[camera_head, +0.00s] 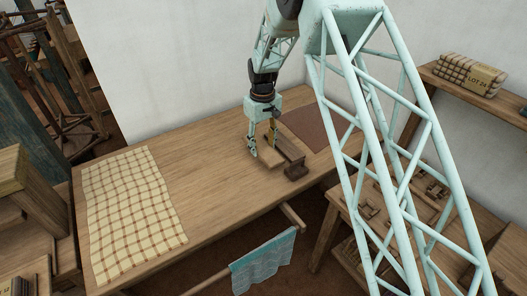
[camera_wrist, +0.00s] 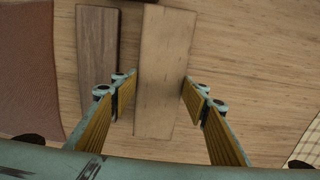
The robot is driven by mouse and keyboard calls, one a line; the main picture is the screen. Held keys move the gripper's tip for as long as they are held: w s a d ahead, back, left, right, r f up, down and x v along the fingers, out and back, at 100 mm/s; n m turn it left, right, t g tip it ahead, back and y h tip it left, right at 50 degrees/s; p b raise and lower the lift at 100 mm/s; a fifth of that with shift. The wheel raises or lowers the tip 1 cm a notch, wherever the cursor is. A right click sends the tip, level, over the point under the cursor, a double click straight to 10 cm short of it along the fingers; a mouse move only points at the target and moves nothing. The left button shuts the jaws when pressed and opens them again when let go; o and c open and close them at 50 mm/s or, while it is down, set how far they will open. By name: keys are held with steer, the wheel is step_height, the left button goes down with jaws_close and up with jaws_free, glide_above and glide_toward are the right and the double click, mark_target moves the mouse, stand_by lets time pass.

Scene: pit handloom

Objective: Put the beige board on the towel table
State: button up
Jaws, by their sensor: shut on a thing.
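The beige board (camera_head: 266,158) is at my gripper (camera_head: 262,144) on the right half of the long wooden table (camera_head: 205,165). In the wrist view the beige board (camera_wrist: 162,75) runs lengthwise between the yellow finger pads of my gripper (camera_wrist: 155,92), which is shut on it. I cannot tell whether its underside touches the tabletop. A checked towel (camera_head: 130,213) lies flat on the table's left end. A teal towel (camera_head: 263,262) hangs on a rail at the table's front.
A darker brown board (camera_head: 287,148) lies close beside the beige one; it also shows in the wrist view (camera_wrist: 97,55). A reddish-brown mat (camera_head: 305,124) lies at the table's right end. The tabletop between the checked towel and my gripper is clear. A shelf holds a wrapped bundle (camera_head: 470,75).

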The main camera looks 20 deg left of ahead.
mark_target(263, 147)
steer(key=shift+w, duration=0.45)
steer(key=shift+f+b, duration=0.35)
steer(key=shift+f, duration=1.45)
steer(key=shift+f, duration=0.15)
steer(key=o, duration=0.9)
steer(key=shift+r+p, duration=0.75)
steer(key=shift+r, duration=5.4)
steer(key=shift+d, duration=0.1)
